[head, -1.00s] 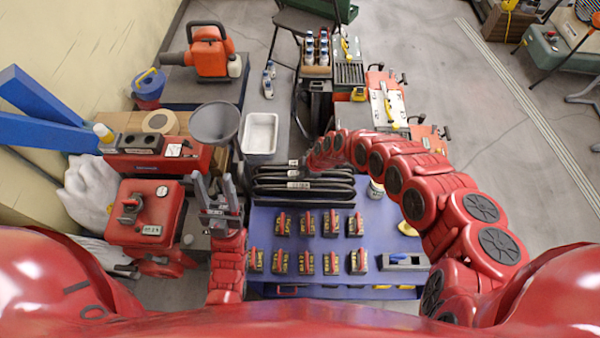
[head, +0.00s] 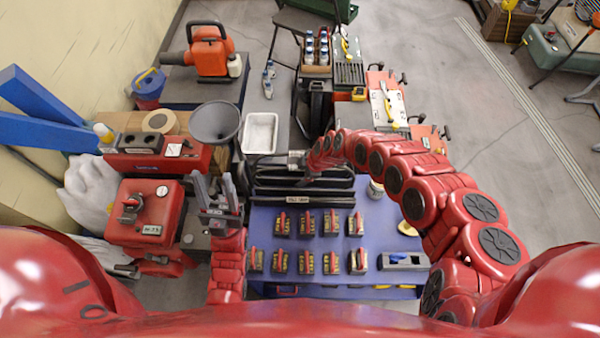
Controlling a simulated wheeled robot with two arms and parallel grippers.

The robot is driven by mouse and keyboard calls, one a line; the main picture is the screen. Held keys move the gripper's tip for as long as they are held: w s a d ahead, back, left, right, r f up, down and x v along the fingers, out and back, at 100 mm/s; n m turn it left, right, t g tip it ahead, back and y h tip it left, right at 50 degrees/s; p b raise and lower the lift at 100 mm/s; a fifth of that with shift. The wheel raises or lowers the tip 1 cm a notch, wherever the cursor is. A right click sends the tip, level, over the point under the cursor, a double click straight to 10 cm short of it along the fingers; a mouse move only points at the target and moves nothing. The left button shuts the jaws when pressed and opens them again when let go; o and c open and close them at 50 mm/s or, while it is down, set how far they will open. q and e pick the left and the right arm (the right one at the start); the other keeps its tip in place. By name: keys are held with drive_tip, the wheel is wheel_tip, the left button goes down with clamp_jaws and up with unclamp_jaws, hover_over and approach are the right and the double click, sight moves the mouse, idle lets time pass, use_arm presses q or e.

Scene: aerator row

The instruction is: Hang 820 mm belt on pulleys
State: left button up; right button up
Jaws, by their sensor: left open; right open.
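Several black belts (head: 325,198) lie in a stack at the back of the blue table. A white label on the front belt is too small to read surely, so I cannot tell which belt is the 820 mm one. My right gripper (head: 298,162) is at the back left of the stack, open. Its jaws are small and partly hidden, and whether they touch a belt is unclear. My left gripper (head: 216,192) is open and empty, fingers up, left of the table. I cannot make out the pulleys.
Several small yellow-and-black blocks with red handles (head: 307,222) stand in rows on the blue table (head: 340,275). A white tray (head: 260,133) and a grey funnel (head: 214,123) stand behind. A red machine (head: 145,212) is at the left. A can (head: 375,190) stands right of the belts.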

drive_tip(key=shift+r, duration=0.1)
drive_tip(key=shift+r+p, duration=0.65)
drive_tip(key=shift+p, duration=0.05)
clamp_jaws()
idle(0.4)
idle(0.4)
wheel_tip(320, 180, up, 12)
drive_tip(key=p, duration=1)
drive_tip(key=shift+p, duration=0.3)
